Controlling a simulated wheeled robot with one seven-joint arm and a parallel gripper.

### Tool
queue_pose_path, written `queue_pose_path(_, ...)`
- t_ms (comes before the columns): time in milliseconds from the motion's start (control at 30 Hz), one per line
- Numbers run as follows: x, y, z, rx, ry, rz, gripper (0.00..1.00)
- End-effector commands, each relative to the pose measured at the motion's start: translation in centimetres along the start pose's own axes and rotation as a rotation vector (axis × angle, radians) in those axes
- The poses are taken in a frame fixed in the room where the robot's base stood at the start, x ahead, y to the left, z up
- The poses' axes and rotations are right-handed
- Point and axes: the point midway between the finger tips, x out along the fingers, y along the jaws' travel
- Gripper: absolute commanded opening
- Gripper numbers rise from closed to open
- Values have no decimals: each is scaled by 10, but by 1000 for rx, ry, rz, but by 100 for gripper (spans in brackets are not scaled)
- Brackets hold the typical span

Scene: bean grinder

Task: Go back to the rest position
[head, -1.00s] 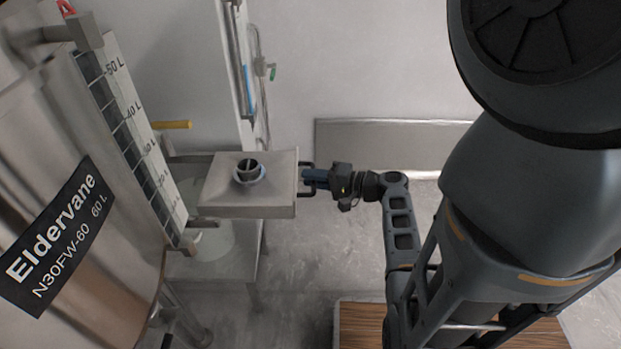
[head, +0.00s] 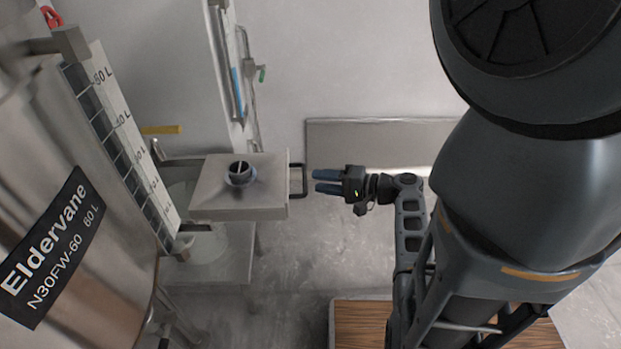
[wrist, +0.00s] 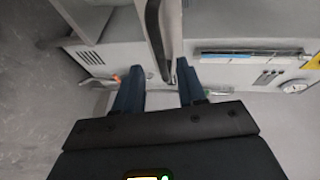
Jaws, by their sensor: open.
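My gripper (head: 318,181) is open and empty in the head view. It stands just right of the black handle (head: 299,180) of a grey metal box (head: 215,195), with a small gap between fingertips and handle. The box has a round dark port (head: 240,172) on its top. In the wrist view my two blue fingers (wrist: 158,88) are spread apart, and the dark handle (wrist: 155,40) shows ahead between and beyond them.
A large steel tank (head: 50,150) labelled Eldervane with a litre scale (head: 130,140) stands at the left. A white bucket (head: 205,243) sits under the box on a low metal stand (head: 215,270). A wood-topped surface (head: 358,322) lies at the bottom. Floor right of the box is open.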

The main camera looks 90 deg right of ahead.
Motion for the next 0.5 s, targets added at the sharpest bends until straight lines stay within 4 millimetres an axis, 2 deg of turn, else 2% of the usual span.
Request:
queue_pose_path(200, -20, -1, 0, 0, 0, -1, 40)
queue_pose_path(500, -22, 0, 0, 0, 0, -1, 40)
